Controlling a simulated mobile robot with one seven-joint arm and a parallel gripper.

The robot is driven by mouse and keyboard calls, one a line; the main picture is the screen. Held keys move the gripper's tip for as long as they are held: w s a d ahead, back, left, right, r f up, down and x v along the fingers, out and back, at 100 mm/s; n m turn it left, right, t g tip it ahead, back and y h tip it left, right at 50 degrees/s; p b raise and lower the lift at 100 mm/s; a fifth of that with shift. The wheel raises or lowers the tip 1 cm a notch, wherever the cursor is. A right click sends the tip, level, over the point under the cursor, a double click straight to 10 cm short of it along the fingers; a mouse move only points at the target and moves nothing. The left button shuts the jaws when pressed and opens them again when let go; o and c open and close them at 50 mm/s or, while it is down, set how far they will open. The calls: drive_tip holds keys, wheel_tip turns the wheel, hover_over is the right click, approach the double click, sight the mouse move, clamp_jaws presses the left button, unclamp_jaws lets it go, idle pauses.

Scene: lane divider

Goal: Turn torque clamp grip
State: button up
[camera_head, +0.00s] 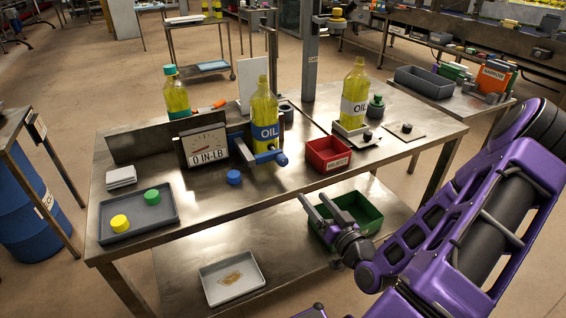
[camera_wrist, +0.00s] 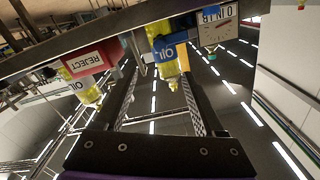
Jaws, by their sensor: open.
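The torque clamp (camera_head: 247,149) stands at the table's middle, around an oil bottle (camera_head: 263,108) with a blue label. Its blue grip (camera_head: 271,157) points toward the front right. The clamp's dial (camera_head: 205,146) reads 0 IN-LB and also shows in the wrist view (camera_wrist: 217,29). My gripper (camera_head: 317,205) is open and empty, in front of the table edge and to the right of and below the grip, not touching it.
A red reject bin (camera_head: 328,154) and another oil bottle (camera_head: 355,93) stand right of the clamp. A blue cap (camera_head: 234,177) lies in front of it. A grey tray (camera_head: 139,216) holds a yellow and a green cap. A green bin (camera_head: 359,210) is on the lower shelf.

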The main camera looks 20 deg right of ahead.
drive_tip(key=n, duration=0.3)
drive_tip(key=b, duration=0.6)
approach(284, 163)
drive_tip(key=w, duration=1)
drive_tip(key=shift+w+a, duration=0.1)
drive_tip(key=shift+c, duration=0.2)
drive_tip(key=shift+p, duration=0.3)
clamp_jaws()
